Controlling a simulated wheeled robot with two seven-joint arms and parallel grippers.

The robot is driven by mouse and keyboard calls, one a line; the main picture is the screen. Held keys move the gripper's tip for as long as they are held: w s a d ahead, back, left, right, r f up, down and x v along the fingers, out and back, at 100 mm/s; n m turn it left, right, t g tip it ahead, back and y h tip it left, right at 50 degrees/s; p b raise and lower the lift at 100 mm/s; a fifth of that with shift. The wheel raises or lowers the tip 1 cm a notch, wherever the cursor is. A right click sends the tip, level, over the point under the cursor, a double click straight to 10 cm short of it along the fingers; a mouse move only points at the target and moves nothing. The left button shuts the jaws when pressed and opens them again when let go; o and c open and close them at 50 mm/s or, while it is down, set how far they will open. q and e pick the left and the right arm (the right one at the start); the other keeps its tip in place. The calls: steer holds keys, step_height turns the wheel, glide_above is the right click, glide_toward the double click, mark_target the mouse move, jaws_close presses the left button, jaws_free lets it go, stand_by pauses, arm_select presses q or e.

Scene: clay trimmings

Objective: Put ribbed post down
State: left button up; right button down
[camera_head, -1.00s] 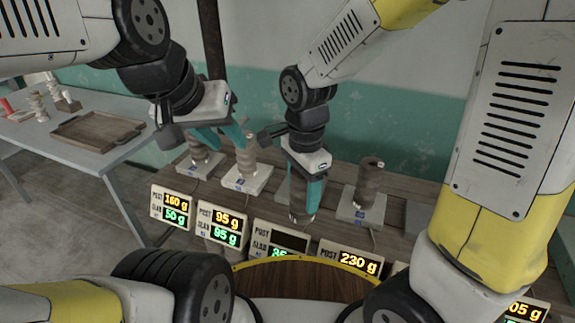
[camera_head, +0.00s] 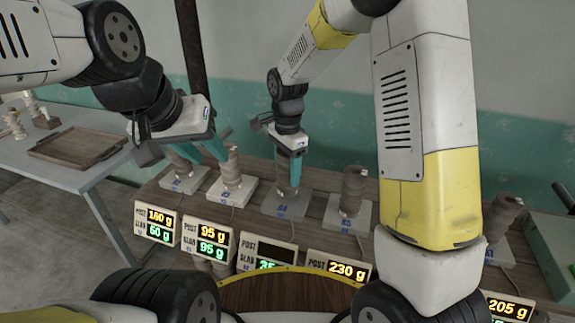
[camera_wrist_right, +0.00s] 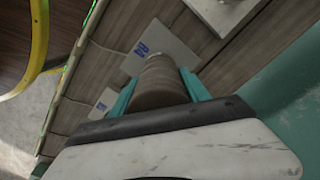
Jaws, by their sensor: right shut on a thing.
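My right gripper (camera_head: 291,172) is shut on a ribbed grey-brown post (camera_head: 284,178), held upright over the grey plate (camera_head: 285,205) of the third scale from the left. The post (camera_wrist_right: 160,82) also shows between the teal fingers in the right wrist view, with a pale plate (camera_wrist_right: 176,48) with a blue mark beyond its end. I cannot tell whether its base touches the plate. The third readout (camera_head: 263,254) has a blank post line and a lit green slab line. My left gripper (camera_head: 203,150) is open, its teal fingers near the tops of two other posts.
Posts stand on neighbouring scales: a brown one (camera_head: 232,170) to the left and a dark one (camera_head: 354,190) to the right. Lit readouts, such as the 230 g one (camera_head: 339,267), line the bench front. A brown tray (camera_head: 77,147) lies on the grey side table (camera_head: 97,178).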

steer(key=shift+f, duration=1.1)
steer(key=shift+f, duration=0.1)
steer(key=c, duration=0.5)
jaws_free()
